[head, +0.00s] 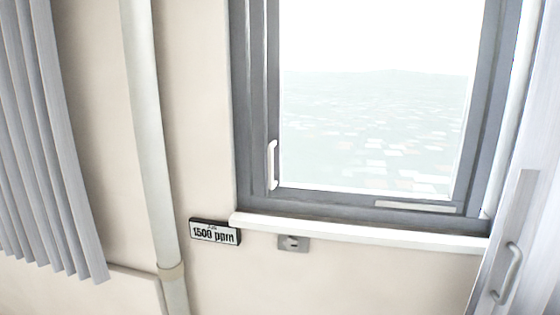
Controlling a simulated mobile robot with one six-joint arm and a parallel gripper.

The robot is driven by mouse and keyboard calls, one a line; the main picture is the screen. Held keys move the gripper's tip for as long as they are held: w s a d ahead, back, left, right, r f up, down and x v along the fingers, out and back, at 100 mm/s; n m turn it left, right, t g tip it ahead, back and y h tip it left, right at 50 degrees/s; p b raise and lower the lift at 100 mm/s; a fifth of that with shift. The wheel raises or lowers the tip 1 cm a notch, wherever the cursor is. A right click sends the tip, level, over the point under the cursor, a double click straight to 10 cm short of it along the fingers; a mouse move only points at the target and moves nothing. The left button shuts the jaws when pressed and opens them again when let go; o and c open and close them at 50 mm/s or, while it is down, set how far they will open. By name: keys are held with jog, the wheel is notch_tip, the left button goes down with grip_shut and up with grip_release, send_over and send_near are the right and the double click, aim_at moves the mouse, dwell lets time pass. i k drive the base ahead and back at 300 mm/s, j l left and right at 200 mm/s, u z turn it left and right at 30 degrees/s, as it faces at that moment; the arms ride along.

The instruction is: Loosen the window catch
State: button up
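A grey-framed window (253,110) fills the upper right of the head view; its panes look closed. A slim white upright handle (272,165) sits low on the left side of the frame, and it looks like the catch. A pale flat strip (417,206) lies along the bottom of the frame at the right; I cannot tell whether it belongs to the catch. My gripper is not in view.
A white sill (360,232) juts out under the window. Below it are a sign reading 1500 ppm (214,233) and a small grey plate (293,243). A pipe (150,130) and grey curtain (45,140) stand left. A grey panel with a handle (508,273) stands right.

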aim_at(292, 243)
jog(key=k+z, duration=0.25)
jog(key=z, duration=0.15)
jog(key=k+z, duration=0.2)
jog(key=z, duration=0.2)
jog(key=k+l+z, duration=0.15)
jog(key=z, duration=0.25)
jog(key=k+l+z, duration=0.2)
jog(key=z, duration=0.2)
jog(key=u, duration=1.6)
jog(key=k+j, duration=0.05)
jog(key=j, duration=0.05)
